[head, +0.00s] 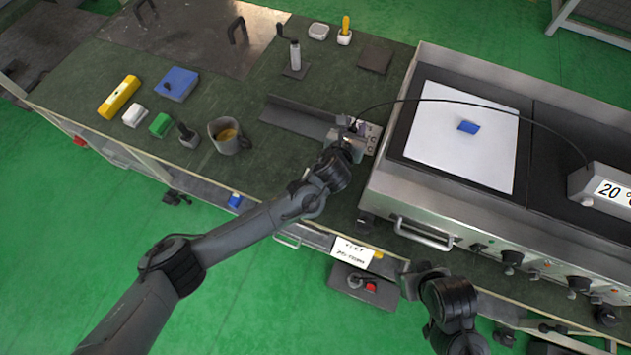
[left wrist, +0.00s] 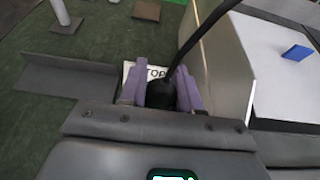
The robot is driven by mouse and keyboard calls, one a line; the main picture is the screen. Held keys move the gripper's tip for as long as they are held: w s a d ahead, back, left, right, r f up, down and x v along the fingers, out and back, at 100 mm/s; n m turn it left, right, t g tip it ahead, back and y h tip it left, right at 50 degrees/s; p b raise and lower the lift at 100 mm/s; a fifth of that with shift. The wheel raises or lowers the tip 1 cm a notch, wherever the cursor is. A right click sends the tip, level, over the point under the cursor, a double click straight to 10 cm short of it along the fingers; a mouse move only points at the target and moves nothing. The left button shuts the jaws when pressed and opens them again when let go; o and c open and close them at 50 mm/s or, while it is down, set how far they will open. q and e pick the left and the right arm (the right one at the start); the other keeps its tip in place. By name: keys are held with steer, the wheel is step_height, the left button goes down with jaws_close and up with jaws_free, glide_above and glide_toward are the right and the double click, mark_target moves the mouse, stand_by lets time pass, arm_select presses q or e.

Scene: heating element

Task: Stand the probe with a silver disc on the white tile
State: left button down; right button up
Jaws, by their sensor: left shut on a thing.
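My left gripper (head: 350,130) is beside the left end of the cooker, over the edge of the workbench. In the left wrist view its purple fingers (left wrist: 160,84) are shut on a black probe (left wrist: 161,95), with a black cable rising from it. The probe's lower end and any silver disc are hidden. The large white tile (head: 462,150) lies flat on the cooker's left plate, to the right of the gripper; it also shows in the left wrist view (left wrist: 272,75). A small blue block (head: 468,127) sits on it. Part of my right arm shows at the bottom; its fingers are not clear.
The cable (head: 440,100) arches over the tile to a display box (head: 600,187) at the right. A grey angle bar (head: 300,117) lies left of the gripper. A mug (head: 229,137), a blue box (head: 177,84) and a yellow block (head: 118,97) stand farther left.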

arm_select(q)
steer(key=s+a+f+b, duration=0.2)
steer(key=s+a+f, duration=0.3)
steer(key=a+f, duration=0.4)
steer(key=shift+s+a+f+b, duration=0.25)
steer(key=shift+s+f+b, duration=0.15)
steer(key=shift+f, duration=0.55)
steer(key=shift+f, duration=0.1)
steer(key=c, duration=0.8)
jaws_free()
steer(key=shift+f, duration=0.1)
